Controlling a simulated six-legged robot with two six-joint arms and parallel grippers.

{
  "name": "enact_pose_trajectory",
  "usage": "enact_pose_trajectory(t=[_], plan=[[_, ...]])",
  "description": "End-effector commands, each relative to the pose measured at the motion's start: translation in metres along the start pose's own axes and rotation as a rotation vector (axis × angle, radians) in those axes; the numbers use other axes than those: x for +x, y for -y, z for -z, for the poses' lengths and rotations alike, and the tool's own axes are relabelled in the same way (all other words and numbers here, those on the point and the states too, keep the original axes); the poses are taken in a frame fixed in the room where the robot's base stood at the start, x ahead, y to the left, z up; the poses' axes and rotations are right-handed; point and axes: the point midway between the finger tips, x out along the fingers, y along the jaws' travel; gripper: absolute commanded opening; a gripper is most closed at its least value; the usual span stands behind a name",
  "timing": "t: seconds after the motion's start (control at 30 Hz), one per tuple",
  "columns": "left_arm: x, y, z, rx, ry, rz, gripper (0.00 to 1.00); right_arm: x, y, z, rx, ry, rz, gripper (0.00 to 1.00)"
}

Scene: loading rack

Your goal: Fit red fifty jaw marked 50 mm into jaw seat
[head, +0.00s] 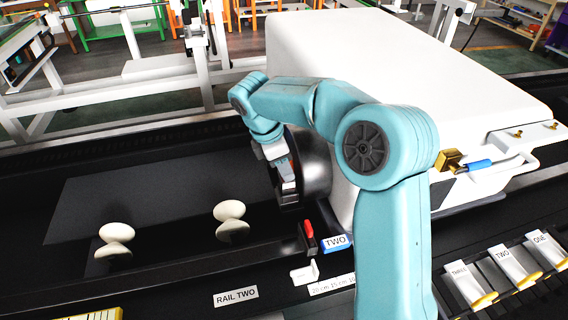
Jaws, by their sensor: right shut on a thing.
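My right gripper (289,192) reaches down in the middle of the head view, beside a dark round drum or chuck (314,165) on the front of a large white machine housing (385,70). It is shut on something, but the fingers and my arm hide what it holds. No 50 mm mark can be read. A small red piece (308,229) stands on a dark part just below the gripper, apart from it; I cannot tell if it is the jaw. The jaw seat cannot be made out. My left gripper is not in view.
A blue TWO label (336,242) and a small white bracket (304,274) sit near the red piece. A RAIL TWO label (236,296) lies in front. Two white knobs (116,232) (229,210) stand on the dark bed. Labelled chutes (515,262) are at right.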

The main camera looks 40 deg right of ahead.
Motion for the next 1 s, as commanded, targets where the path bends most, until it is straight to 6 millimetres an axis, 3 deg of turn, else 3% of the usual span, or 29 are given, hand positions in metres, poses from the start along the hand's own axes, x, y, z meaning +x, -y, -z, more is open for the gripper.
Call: enact_pose_trajectory(t=[1.0], plan=[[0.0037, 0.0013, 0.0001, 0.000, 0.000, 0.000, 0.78, 0.0079, -0.0001, 0.0023, 0.000, 0.000, 0.000, 0.00]])
